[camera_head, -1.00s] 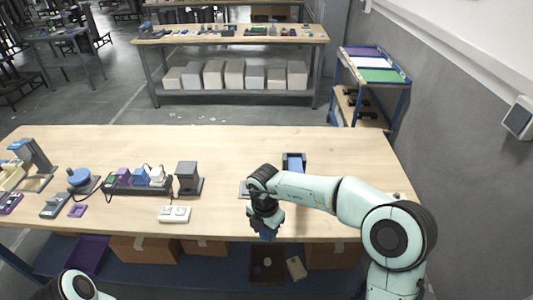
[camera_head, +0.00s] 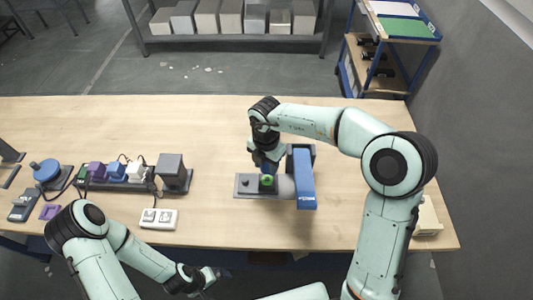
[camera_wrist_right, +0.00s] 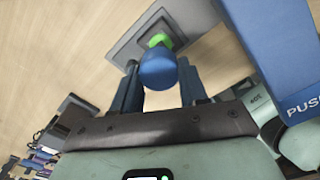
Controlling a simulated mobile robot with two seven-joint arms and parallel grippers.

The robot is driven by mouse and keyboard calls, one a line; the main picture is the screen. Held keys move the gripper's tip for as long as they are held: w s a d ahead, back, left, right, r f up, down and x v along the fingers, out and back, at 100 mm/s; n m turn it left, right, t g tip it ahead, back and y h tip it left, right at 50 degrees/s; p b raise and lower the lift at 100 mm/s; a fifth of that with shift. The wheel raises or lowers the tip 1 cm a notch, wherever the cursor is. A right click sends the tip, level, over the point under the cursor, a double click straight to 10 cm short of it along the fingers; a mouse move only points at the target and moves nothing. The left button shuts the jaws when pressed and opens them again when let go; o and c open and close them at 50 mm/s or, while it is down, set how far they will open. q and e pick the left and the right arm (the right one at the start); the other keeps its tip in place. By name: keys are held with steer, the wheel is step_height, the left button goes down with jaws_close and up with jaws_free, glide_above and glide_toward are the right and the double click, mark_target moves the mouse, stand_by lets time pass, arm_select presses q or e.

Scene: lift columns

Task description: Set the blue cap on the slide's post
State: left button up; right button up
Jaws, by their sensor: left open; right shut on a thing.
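My right gripper (camera_head: 267,168) is shut on the blue cap (camera_wrist_right: 158,68), with its dark blue fingers on either side of it in the right wrist view (camera_wrist_right: 160,88). A green piece (camera_head: 267,180), seemingly the slide's post, stands on the grey plate (camera_head: 244,184); it also shows in the wrist view (camera_wrist_right: 160,40), partly behind the cap. The cap appears close to the green piece, but I cannot tell whether they touch. My left gripper (camera_head: 213,276) is open and empty, low in the head view, off the table's front edge.
A blue upright part (camera_head: 304,178) stands just right of the plate, lettered "PUSH" in the wrist view (camera_wrist_right: 298,105). A white switch block (camera_head: 158,218), a dark grey box (camera_head: 172,170) and a row of plugs (camera_head: 116,172) lie to the left. The table's back is clear.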

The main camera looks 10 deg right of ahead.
mark_target(266, 179)
steer(key=shift+s+f, duration=0.25)
steer(key=shift+f, duration=1.85)
steer(key=shift+w+f, duration=0.15)
steer(key=shift+f, duration=0.55)
stand_by(1.0)
steer(key=o, duration=1.5)
steer(key=shift+r, duration=3.5)
